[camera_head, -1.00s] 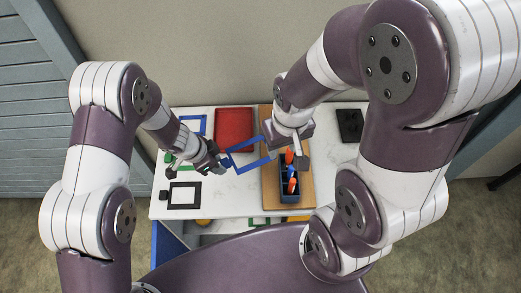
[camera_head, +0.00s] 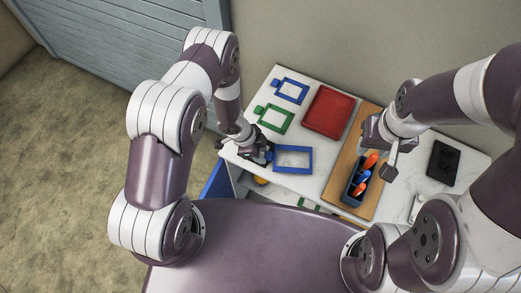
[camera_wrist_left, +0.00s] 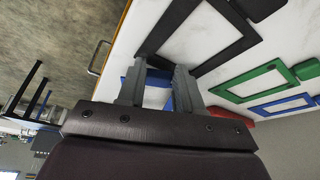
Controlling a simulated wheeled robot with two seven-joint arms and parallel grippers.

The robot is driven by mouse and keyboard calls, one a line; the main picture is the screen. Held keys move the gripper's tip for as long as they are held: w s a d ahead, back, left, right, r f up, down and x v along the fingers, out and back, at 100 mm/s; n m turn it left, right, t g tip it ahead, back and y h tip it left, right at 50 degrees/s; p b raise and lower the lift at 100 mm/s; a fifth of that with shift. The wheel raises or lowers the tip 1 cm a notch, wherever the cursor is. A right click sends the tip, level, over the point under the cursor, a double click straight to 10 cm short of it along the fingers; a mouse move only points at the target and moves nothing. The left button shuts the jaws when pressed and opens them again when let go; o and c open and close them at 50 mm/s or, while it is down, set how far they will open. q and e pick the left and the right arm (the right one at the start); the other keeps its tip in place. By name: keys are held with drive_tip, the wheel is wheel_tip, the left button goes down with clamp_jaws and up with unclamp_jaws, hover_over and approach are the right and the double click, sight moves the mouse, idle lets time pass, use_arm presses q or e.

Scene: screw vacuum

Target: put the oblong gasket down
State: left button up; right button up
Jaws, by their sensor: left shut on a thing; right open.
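The oblong gasket is a blue rectangular frame (camera_head: 293,158) beside my left gripper in the head view. My left gripper (camera_head: 266,153) is shut on its left end; whether the gasket touches the table is unclear. In the left wrist view blue shows between the fingers (camera_wrist_left: 158,82), and most of the gasket is hidden. A blue frame (camera_head: 290,90) and a green frame (camera_head: 274,119) with tabs lie on the white table (camera_head: 310,75). A black frame (camera_wrist_left: 222,44) shows only in the wrist view. My right gripper (camera_head: 386,160) is open over the board.
A red tray (camera_head: 328,110) lies behind the gasket. A wooden board (camera_head: 340,165) carries a dark bin (camera_head: 352,188) with orange and blue-handled tools. Blue and yellow things show below the table's front edge.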

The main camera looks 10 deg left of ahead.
use_arm(q)
drive_tip(key=shift+s+f+b, duration=0.1)
drive_tip(key=shift+f+b, duration=0.55)
drive_tip(key=shift+f, duration=0.1)
